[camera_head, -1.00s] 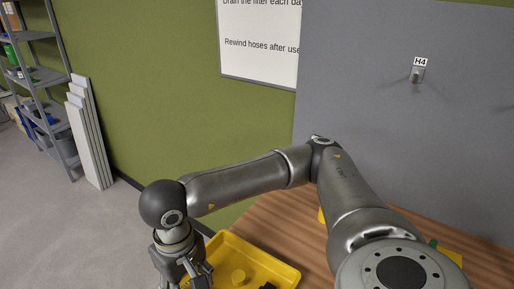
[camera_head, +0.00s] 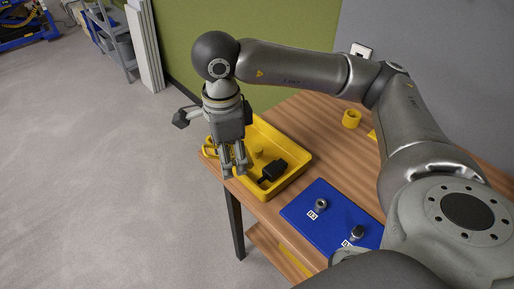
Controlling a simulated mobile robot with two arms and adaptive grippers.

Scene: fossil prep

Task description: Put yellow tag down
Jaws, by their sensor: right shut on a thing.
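My right gripper (camera_head: 235,172) hangs pointing down at the left end of the yellow tray (camera_head: 295,172), its fingers in front of the tray's near left corner. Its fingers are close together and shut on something. A yellow piece (camera_head: 210,147) shows just left of the fingers; I cannot tell whether it is the yellow tag or part of the tray. No tag can be made out clearly. My left gripper is out of view.
The tray holds a black object (camera_head: 272,170) and a yellow round piece (camera_head: 258,152). A blue mat (camera_head: 333,223) with metal fittings and small labels lies nearer. A yellow cup-like piece (camera_head: 351,119) stands at the back of the wooden table (camera_head: 306,110).

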